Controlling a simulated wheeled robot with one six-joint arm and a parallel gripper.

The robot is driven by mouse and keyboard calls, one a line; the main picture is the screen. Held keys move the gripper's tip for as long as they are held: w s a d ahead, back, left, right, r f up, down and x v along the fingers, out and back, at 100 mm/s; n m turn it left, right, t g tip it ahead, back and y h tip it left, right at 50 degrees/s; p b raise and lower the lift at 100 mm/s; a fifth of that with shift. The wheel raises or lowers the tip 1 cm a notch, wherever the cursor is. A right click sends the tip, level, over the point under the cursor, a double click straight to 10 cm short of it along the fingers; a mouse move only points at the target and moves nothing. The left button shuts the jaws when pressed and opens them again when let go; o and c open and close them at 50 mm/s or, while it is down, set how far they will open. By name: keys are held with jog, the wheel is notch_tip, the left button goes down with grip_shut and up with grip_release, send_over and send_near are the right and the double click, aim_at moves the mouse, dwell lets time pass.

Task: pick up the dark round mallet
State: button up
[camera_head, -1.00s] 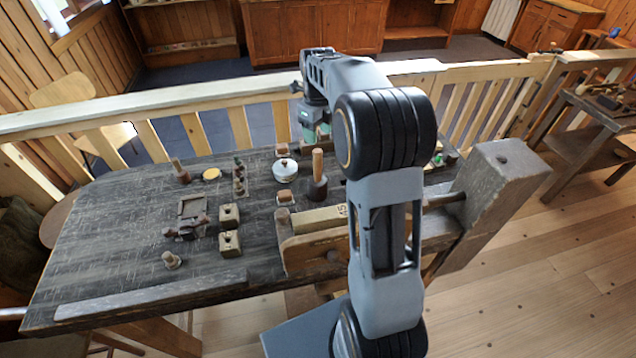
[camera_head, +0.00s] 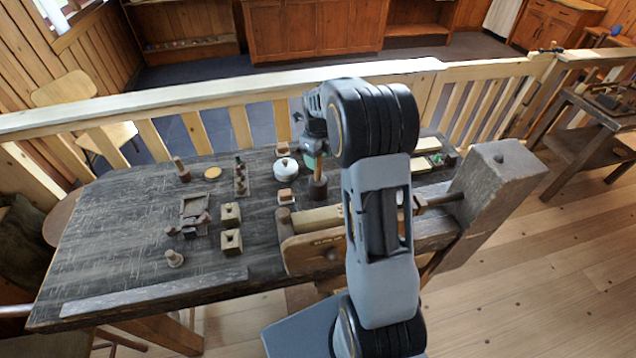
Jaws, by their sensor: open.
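The dark round mallet (camera_head: 318,188) stands upright, head down, on the dark workbench (camera_head: 120,225), behind the vise. Its light wooden handle points up, and its upper end is hidden by my gripper. My gripper (camera_head: 311,160) hangs at the handle's upper part, pointing down. It is open. The picture is too small to tell whether the handle is between the fingers or just behind them.
A white lidded pot (camera_head: 287,170) and a small wooden block (camera_head: 286,196) stand close left of the mallet. A wooden vise (camera_head: 310,252) is in front. Another handled tool (camera_head: 181,170) stands farther left. A railing (camera_head: 200,98) runs behind the bench.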

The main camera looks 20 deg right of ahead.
jog(key=shift+c, duration=0.3)
grip_shut()
dwell(0.3)
notch_tip(320, 180, up, 10)
jog(key=shift+r+b, duration=0.1)
jog(key=shift+b, duration=0.45)
jog(key=c, duration=0.6)
grip_release()
jog(key=shift+c, duration=0.2)
grip_shut()
